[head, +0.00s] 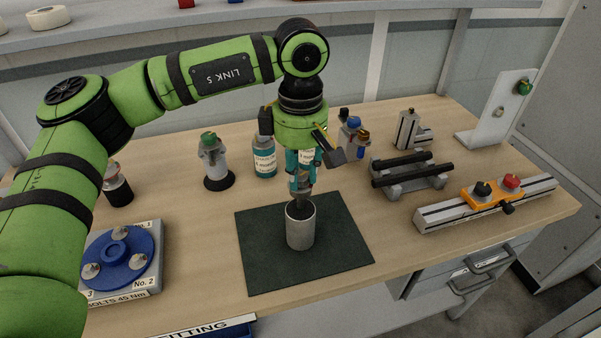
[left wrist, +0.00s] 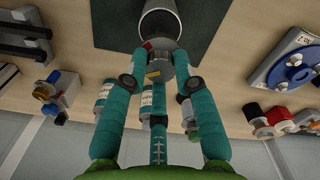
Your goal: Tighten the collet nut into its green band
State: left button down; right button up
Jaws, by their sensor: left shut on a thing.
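My left gripper (head: 301,188) points straight down over a grey cylinder (head: 300,232) standing upright on a dark mat. In the left wrist view its teal fingers (left wrist: 160,68) are shut on a small grey round piece, which looks like the collet nut (left wrist: 160,58). Red and yellow marks show on or beside it; I cannot make out a green band. The nut is at the mouth of the cylinder (left wrist: 161,24); how deep it sits is hidden by the fingers. My right gripper is not in view.
The dark mat (head: 254,268) is bare around the cylinder. A blue disc fixture (head: 130,248) stands at left. A teal-labelled bottle (head: 264,160) and a green-topped device (head: 212,152) stand behind. A grey rail (head: 440,216) with an orange carriage (head: 482,198) lies at right.

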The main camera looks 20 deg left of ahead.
aim_at(300, 175)
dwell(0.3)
pick_arm(q)
jog(key=c, duration=1)
grip_release()
notch_tip(300, 175, up, 12)
jog(key=shift+r, duration=0.1)
